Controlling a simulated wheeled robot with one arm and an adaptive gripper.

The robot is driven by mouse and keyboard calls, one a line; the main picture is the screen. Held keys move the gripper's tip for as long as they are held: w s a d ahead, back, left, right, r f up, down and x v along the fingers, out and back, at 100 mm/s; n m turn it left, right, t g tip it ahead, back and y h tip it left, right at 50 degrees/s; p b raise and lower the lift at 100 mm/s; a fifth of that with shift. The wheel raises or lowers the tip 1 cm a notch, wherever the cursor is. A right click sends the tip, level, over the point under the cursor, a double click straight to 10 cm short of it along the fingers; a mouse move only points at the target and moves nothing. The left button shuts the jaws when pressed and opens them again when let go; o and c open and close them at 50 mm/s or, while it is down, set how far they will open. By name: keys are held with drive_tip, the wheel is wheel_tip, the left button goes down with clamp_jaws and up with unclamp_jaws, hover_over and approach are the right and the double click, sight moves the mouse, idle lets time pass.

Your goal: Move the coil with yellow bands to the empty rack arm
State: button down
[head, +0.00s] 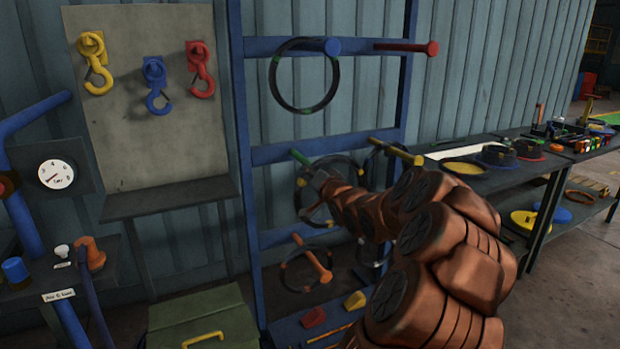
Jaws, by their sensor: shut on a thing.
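A blue rack (243,150) stands against the wall with coloured arms. Its red arm (405,47) at the top right carries nothing. My gripper (316,178) is at the green arm (299,157) on the middle bar, shut on a dark coil (298,196) that hangs around or just in front of that arm.
A coil with green marks (273,80) hangs on the blue arm (322,46). Another coil hangs at the orange arm (313,258). The yellow arm (398,154) is partly behind my arm. A workbench (480,185) stands right; a green chest (200,318) stands below left.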

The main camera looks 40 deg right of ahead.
drive_tip(key=v, duration=1.2)
drive_tip(key=shift+r, duration=0.45)
